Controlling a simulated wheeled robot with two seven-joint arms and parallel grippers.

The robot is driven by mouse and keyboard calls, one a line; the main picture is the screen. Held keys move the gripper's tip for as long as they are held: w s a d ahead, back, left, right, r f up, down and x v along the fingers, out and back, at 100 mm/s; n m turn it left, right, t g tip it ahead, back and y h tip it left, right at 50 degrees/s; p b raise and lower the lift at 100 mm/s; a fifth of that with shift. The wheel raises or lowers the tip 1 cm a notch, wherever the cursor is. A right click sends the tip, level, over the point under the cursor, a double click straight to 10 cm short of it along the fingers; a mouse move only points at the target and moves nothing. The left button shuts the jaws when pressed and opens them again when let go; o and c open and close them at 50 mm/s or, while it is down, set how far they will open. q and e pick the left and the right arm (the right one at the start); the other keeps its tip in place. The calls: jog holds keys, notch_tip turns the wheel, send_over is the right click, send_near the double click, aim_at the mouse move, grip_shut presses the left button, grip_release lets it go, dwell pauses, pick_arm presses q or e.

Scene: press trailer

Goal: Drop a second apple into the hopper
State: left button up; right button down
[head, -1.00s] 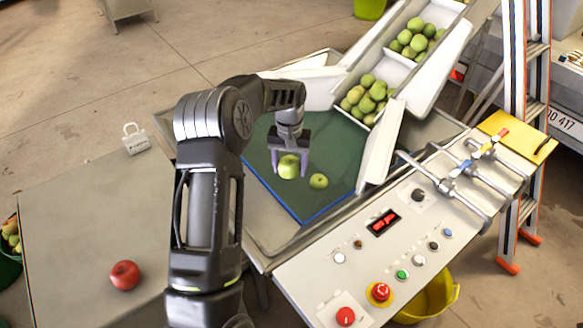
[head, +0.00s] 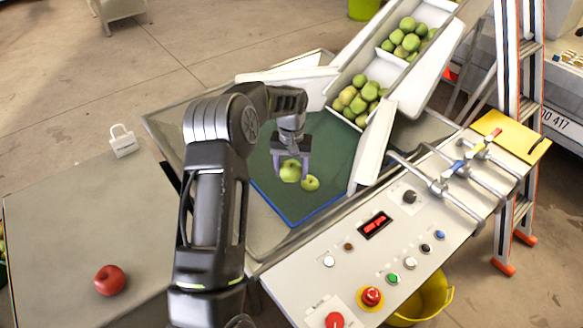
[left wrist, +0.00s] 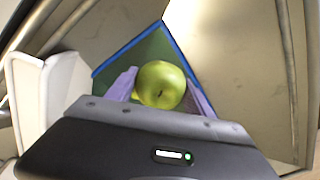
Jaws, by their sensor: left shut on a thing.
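My left gripper (head: 291,172) is over the green belt (head: 333,140), its fingers shut on a green apple (head: 290,174). In the left wrist view the held apple (left wrist: 161,84) sits between the two pale purple fingertips. A second green apple (head: 310,183) is just right of the held one; a sliver of it may show behind the held apple in the left wrist view. More green apples (head: 357,98) sit in the white sloping hopper chute (head: 392,75), in a lower and an upper group (head: 408,38). My right gripper is not in view.
A control panel (head: 375,255) with buttons is at front right. A yellow bucket (head: 425,300) and a ladder (head: 520,130) stand at the right.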

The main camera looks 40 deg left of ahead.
aim_at(291, 164)
pick_arm(q)
jog(key=shift+f+b, duration=0.7)
jog(key=shift+f, duration=0.95)
jog(key=o, duration=1.6)
jog(key=shift+r, duration=0.1)
notch_tip(291, 164, up, 8)
jog(key=shift+f+b, duration=0.15)
jog(key=shift+b, duration=0.35)
